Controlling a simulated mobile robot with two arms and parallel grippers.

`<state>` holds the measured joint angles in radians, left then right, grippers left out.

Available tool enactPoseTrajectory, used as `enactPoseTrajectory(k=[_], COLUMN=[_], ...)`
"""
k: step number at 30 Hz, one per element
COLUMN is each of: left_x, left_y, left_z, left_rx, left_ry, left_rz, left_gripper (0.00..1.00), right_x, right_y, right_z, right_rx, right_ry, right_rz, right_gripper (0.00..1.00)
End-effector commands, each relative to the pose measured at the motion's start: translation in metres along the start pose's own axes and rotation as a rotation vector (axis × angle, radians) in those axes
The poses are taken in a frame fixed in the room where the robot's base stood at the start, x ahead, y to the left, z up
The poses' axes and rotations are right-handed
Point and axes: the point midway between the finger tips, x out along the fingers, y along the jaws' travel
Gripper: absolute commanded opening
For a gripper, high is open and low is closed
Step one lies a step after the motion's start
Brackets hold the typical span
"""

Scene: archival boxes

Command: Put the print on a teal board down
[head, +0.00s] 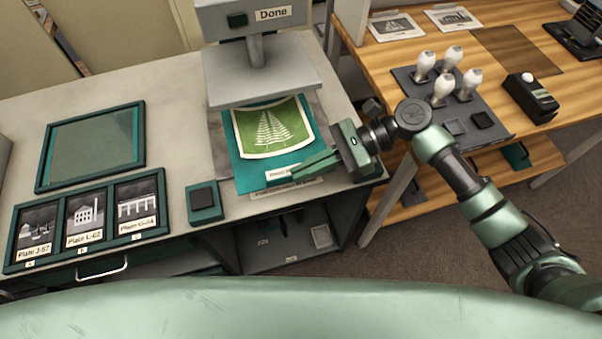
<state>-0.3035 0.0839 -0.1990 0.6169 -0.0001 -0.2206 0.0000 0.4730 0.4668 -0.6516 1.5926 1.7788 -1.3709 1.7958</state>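The print (268,126), green with a pale tree-like figure and a cream border, lies on a teal board (243,178). The board is at the press, and its far part is hidden under the raised-looking upper plate. My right gripper (296,174) comes in from the right, its green fingers close together at the board's front right edge. It looks shut on the board; the finger hides part of the board's label. I cannot tell whether the board rests fully on the press bed. My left gripper is not in view.
The press head (262,78) with a "Done" sign stands over the board. On the grey table are an empty teal-framed tray (137,113), a rack of plates (165,229) and a small teal block (204,203). A wooden table (400,52) with white-handled tools stands at right.

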Motion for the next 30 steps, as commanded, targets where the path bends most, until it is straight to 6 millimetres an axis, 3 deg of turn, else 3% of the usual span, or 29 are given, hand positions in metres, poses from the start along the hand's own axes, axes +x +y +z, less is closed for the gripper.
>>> enactPoseTrajectory(k=[12,22,25,30], left_x=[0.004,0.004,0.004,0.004], left_y=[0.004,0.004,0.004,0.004], left_z=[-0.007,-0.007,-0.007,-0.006], left_rx=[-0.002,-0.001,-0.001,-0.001], left_ry=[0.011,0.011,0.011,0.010], left_rz=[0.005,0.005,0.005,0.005], left_gripper=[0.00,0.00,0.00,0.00], right_x=[0.017,0.018,0.018,0.018], right_y=[0.000,0.000,0.000,0.000], right_z=[-0.040,-0.043,-0.044,-0.043], right_rx=[0.000,-0.001,0.000,0.000], right_ry=[0.000,0.000,0.001,0.001], right_rz=[-0.002,-0.002,-0.002,-0.002], right_gripper=[0.00,0.00,0.25,0.25])
